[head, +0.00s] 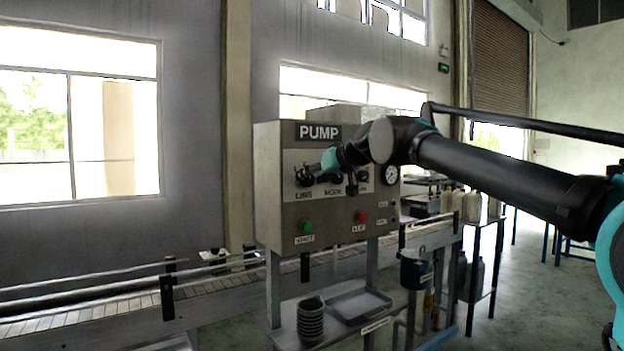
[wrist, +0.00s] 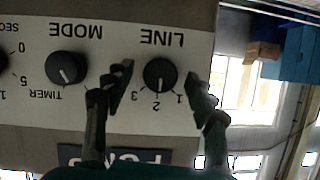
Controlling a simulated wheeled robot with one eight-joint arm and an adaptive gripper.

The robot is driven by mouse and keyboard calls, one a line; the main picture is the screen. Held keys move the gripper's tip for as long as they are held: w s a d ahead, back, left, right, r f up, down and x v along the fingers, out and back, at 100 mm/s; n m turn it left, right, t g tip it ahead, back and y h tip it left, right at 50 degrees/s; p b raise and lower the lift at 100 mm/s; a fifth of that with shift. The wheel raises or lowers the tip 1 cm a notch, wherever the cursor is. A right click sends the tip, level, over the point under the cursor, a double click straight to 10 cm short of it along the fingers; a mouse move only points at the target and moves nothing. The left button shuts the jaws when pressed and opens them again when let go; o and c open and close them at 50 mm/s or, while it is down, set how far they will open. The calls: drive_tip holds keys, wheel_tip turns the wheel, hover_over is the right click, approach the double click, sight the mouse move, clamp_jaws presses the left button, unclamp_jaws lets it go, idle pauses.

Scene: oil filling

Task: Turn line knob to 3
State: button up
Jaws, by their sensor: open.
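The black LINE knob (wrist: 160,74) is on the white strip of the pump panel, which appears upside down in the wrist view. Marks 1, 2 and 3 are printed around it, and its white pointer line is at 2. My gripper (wrist: 159,80) is open, with one finger on each side of the knob. Small gaps show between the fingers and the knob; its depth relative to the knob is hard to tell. In the head view my gripper (head: 312,178) is at the LINE knob on the pump box (head: 268,190) and partly covers it.
The MODE knob (wrist: 66,68) sits close beside one finger. A green start button (head: 307,226) and a red button (head: 360,217) are lower on the panel, and a gauge (head: 390,174) is to the right. A conveyor (head: 210,301) runs behind the pump stand.

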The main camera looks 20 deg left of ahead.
drive_tip(key=shift+c, duration=0.5)
drive_tip(key=c, duration=1.1)
drive_tip(key=shift+o, duration=0.2)
drive_tip(key=shift+m, duration=0.3)
drive_tip(key=shift+w+d+m+g+y, duration=0.2)
drive_tip(key=shift+m+g+y, duration=0.4)
drive_tip(key=shift+m, duration=0.4)
drive_tip(key=shift+f+m+g+y, duration=0.2)
drive_tip(key=shift+m+g+y, duration=0.6)
drive_tip(key=shift+m, duration=1)
drive_tip(key=o, duration=1.2)
drive_tip(key=shift+c, duration=0.2)
